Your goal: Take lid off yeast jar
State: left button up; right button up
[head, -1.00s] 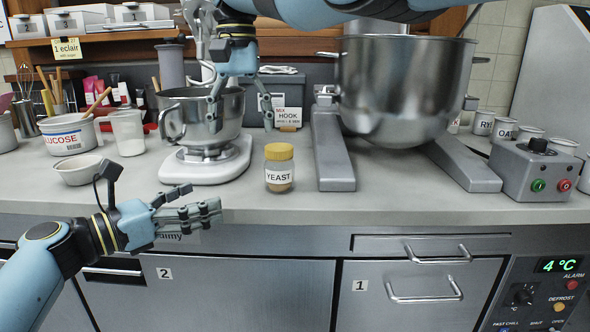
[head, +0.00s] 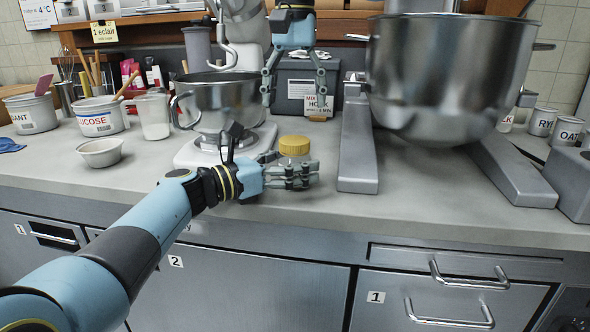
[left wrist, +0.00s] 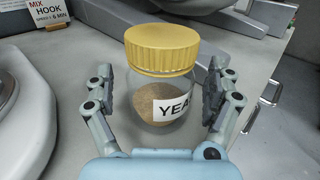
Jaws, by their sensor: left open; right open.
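The yeast jar (left wrist: 160,95) is clear glass with tan yeast inside and a white label. It stands upright on the counter, with its yellow ribbed lid (head: 294,145) on top; the lid also shows in the left wrist view (left wrist: 160,48). My left gripper (head: 293,176) is open around the jar's body, below the lid, with a finger on each side. In the left wrist view a gap shows at the left finger; contact at the right finger is unclear. In the head view the left gripper hides most of the jar. My right gripper (head: 294,88) is open and empty, above and behind the jar.
A small stand mixer with a steel bowl (head: 222,105) is left of the jar. A large mixer's steel bowl (head: 445,75) and grey leg (head: 357,150) are close on the right. A grey bin with a hook card (head: 317,103) stands behind. The counter's front strip (head: 330,210) is clear.

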aim_at(295, 140)
pick_arm(q)
jog(key=shift+w+d, duration=0.2)
jog(key=shift+d, duration=0.1)
jog(key=shift+c, duration=0.4)
grip_shut()
pick_arm(e)
jog(key=m, duration=0.6)
jog(key=shift+m, duration=0.4)
jog(key=m, duration=0.6)
jog(key=shift+f+m, duration=0.2)
jog(key=shift+m, duration=0.1)
jog(key=shift+f, duration=0.4)
notch_tip(295, 140, down, 7)
jog(key=shift+r, duration=0.1)
